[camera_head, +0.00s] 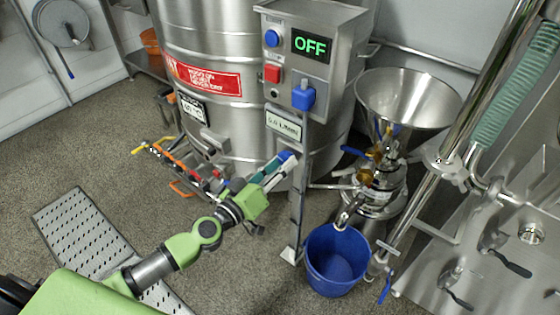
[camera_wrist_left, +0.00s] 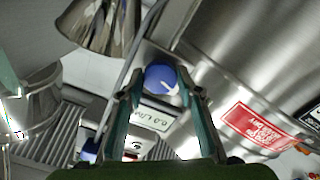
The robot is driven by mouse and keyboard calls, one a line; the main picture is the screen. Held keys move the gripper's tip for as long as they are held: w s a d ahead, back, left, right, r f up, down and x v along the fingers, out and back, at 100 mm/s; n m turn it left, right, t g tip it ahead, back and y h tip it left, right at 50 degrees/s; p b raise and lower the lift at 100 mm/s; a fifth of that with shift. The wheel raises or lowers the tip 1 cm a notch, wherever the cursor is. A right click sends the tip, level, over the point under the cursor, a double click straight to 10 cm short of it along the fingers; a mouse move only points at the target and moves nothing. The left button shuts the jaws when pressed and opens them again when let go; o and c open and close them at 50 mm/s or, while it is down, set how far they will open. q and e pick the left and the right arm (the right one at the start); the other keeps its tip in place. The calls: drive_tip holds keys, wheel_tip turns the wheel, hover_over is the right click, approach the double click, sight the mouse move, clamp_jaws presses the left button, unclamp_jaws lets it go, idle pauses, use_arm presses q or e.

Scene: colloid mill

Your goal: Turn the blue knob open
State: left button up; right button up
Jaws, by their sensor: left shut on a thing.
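The blue knob (camera_wrist_left: 160,78) is round with a white pointer mark and sits between the two fingers of my left gripper (camera_wrist_left: 160,90) in the left wrist view. The mark lies on its right part; its exact heading is hard to read. In the head view the knob (camera_head: 286,155) shows as a small blue patch at the tips of my left gripper (camera_head: 279,165), below the "0.0 L/min" display (camera_head: 283,126). The left gripper is shut on the knob, with a finger on either side. My right gripper is in neither view.
The steel control box (camera_head: 322,50) above reads OFF and carries a blue button, a red button and a blue switch (camera_head: 303,97). A steel funnel (camera_head: 405,100) and a blue bucket (camera_head: 336,262) stand to the right. The steel tank (camera_head: 215,40) is behind.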

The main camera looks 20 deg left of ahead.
use_arm(q)
drive_tip(key=n+p, duration=0.1)
drive_tip(key=n, duration=1.8)
drive_tip(key=shift+r, duration=0.15)
drive_tip(key=n+p, duration=0.2)
drive_tip(key=n, duration=0.5)
drive_tip(key=shift+r+n+p, duration=0.15)
drive_tip(key=shift+n+p, duration=0.15)
drive_tip(key=shift+p, duration=0.1)
drive_tip(key=n+p, duration=0.3)
drive_tip(key=n, duration=0.2)
drive_tip(key=shift+n, duration=0.9)
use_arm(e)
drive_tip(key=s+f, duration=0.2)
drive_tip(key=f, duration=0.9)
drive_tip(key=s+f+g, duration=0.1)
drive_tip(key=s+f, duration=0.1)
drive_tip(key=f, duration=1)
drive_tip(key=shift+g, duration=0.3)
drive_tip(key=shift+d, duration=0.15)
use_arm(q)
drive_tip(key=o, duration=1.1)
